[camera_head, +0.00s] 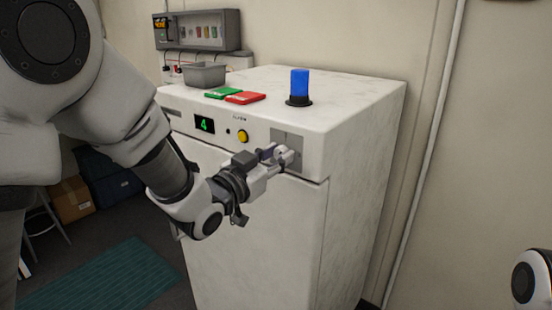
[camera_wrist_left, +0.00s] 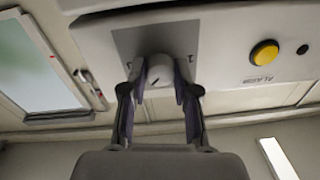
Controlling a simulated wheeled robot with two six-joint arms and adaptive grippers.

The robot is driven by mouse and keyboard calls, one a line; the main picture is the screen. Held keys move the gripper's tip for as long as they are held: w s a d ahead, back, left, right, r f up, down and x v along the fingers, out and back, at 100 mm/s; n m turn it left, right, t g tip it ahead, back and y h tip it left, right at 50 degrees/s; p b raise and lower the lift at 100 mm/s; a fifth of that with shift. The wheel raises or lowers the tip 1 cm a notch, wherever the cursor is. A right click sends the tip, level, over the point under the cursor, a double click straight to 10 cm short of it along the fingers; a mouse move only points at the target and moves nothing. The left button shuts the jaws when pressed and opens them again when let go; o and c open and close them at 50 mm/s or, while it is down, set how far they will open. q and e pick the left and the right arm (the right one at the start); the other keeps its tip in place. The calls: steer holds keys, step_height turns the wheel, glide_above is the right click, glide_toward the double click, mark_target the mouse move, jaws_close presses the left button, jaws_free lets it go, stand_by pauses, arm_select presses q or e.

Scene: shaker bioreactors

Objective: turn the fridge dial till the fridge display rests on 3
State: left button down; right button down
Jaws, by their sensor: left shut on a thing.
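The white fridge (camera_head: 255,225) stands against the wall. Its small black display (camera_head: 204,124) shows a green 4. The fridge dial (camera_wrist_left: 158,72) is a round white knob on a grey square plate (camera_head: 288,138) at the right of the front panel. My left gripper (camera_head: 281,153) is at the dial, with its fingers on either side of the knob and shut on it, as the left wrist view (camera_wrist_left: 159,95) also shows. The fingers partly hide the dial. My right gripper is not in view; only a piece of my right arm shows at the lower right.
A yellow button (camera_head: 243,136) sits on the panel between display and dial. The floor at lower left has a teal mat (camera_head: 105,280).

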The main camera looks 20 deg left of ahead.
arm_select(q)
steer(key=c, duration=0.9)
jaws_free()
steer(key=shift+o, duration=0.2)
steer(key=v, duration=0.7)
steer(key=shift+s, duration=0.25)
steer(key=shift+a, duration=0.1)
